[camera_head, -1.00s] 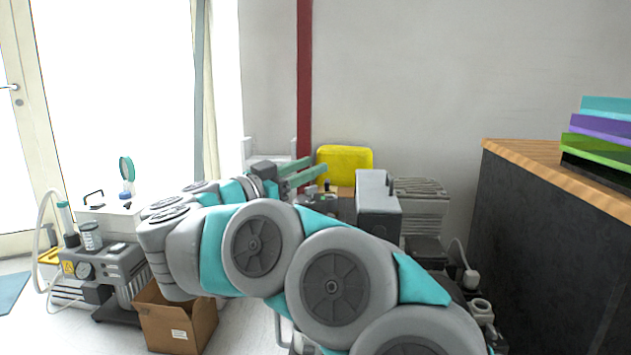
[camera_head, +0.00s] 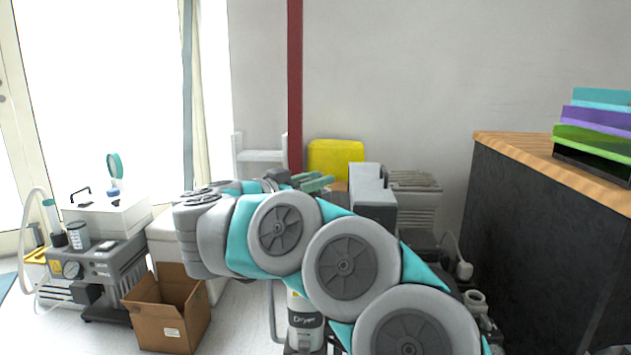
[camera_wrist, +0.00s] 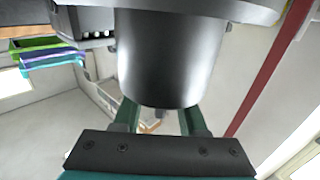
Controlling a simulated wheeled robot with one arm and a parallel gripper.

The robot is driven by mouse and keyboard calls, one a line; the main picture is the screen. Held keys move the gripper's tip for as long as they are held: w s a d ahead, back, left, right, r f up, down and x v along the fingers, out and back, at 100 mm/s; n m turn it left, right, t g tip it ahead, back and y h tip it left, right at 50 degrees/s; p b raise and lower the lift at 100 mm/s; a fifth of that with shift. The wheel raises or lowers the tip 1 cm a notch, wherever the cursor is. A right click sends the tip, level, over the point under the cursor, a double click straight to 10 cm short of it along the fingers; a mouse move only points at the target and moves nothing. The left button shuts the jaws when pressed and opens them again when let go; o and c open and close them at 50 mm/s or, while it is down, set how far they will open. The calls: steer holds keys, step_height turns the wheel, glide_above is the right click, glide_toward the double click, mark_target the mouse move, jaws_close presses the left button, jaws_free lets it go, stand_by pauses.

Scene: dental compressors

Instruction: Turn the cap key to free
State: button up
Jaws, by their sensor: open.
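My gripper (camera_head: 316,184) shows in the head view as short green fingers beyond my bent arm, in front of the yellow case and left of a grey box-shaped unit (camera_head: 370,185). In the wrist view my gripper (camera_wrist: 162,118) has its two green fingers apart, with no object visible between them. A large dark cylinder fills the upper middle of the wrist view and hides part of the view past the fingers. I cannot make out the cap key in either view. My arm covers much of the middle of the head view.
A compressor (camera_head: 95,272) stands on the floor at left, beside an open cardboard box (camera_head: 168,325). The yellow case (camera_head: 336,152) is by the back wall. Open floor shows at lower left.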

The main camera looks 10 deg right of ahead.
steer(key=shift+c, duration=0.3)
jaws_close()
stand_by(0.3)
